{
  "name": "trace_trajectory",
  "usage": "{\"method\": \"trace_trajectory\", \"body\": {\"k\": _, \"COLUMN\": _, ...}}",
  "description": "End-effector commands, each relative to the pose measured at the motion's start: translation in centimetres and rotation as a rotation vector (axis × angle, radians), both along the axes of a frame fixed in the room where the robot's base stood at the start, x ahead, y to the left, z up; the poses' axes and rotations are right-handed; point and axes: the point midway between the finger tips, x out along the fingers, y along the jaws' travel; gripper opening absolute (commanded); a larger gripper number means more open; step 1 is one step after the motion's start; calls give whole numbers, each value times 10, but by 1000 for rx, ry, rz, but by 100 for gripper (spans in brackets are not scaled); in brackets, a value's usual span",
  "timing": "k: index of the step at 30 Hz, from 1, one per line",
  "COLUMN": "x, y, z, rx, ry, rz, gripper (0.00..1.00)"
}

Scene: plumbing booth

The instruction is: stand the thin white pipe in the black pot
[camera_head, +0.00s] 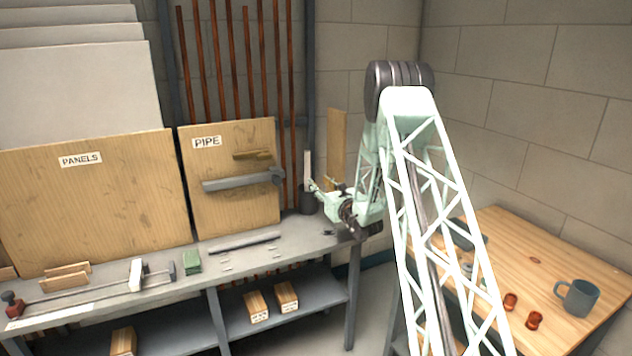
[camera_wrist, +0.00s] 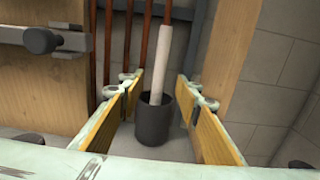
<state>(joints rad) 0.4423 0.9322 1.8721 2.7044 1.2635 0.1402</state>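The thin white pipe (camera_wrist: 162,62) stands with its lower end inside the mouth of the black pot (camera_wrist: 153,124), tilted slightly to the right in the wrist view. Its bottom end is hidden by the pot wall. In the head view the pipe (camera_head: 307,165) rises from the pot (camera_head: 308,200) at the bench's back right. My gripper (camera_wrist: 160,92) is open, its two fingers spread on either side of the pot and pipe, with visible gaps to both. In the head view my gripper (camera_head: 326,190) is just right of the pot, partly hidden by the arm.
The pot stands on a grey bench (camera_head: 270,258) near a PIPE board (camera_head: 235,215) with a grey bar. Copper pipes (camera_head: 231,60) stand behind, and a wooden plank (camera_head: 337,140) stands close by. A wooden table (camera_head: 545,255) with a mug (camera_head: 577,297) is at right.

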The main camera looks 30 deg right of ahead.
Motion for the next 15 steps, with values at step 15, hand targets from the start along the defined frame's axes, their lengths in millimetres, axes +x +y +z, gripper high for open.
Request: {"method": "trace_trajectory", "body": {"k": 15, "x": -14, "y": 1, "z": 0, "rx": 0, "ry": 0, "rz": 0, "gripper": 31}}
